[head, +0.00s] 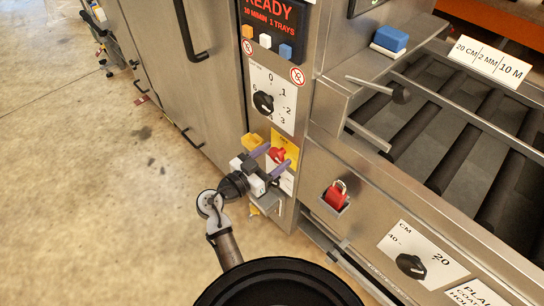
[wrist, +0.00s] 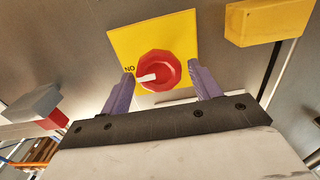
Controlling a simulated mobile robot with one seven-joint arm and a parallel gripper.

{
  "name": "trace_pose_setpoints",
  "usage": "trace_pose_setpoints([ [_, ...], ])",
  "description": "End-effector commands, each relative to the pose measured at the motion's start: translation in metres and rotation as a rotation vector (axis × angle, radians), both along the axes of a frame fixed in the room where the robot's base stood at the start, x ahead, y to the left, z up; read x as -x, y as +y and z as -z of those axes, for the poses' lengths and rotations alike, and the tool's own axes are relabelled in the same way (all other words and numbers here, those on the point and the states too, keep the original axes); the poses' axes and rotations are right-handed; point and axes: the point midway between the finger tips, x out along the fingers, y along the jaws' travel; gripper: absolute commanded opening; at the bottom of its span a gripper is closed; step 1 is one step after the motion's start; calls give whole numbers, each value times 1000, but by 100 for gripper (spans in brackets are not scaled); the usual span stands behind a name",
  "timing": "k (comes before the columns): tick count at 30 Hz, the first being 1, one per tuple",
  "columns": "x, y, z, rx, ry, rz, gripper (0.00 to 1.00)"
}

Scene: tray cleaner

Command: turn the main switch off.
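The main switch is a red rotary knob (wrist: 167,66) on a yellow plate (wrist: 182,30). In the wrist view its white pointer points left, toward letters that read as an upside-down "ON". In the head view the red knob (head: 278,154) sits low on the machine's front panel. My gripper (wrist: 162,76) is open, with one purple finger on each side of the knob. The fingers look close to the panel, but I cannot tell whether they touch the knob. In the head view my gripper (head: 277,161) covers part of the yellow plate.
Above the switch is a black numbered dial (head: 264,103). A red padlock (head: 336,195) hangs to the right, and a black dial (head: 411,265) is at the lower right. A yellow block (wrist: 268,20) projects beside the plate. The floor on the left is clear.

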Motion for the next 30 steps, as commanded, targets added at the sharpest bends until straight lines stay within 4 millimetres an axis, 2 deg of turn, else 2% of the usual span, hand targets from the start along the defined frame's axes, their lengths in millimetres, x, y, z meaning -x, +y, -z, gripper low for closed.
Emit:
trace_pose_setpoints([
  [1,0,0,0,0,0,0,55],
  [8,0,0,0,0,0,0,25],
  [20,0,0,0,57,52,1,24],
  [30,-1,1,-1,253,234,1,24],
])
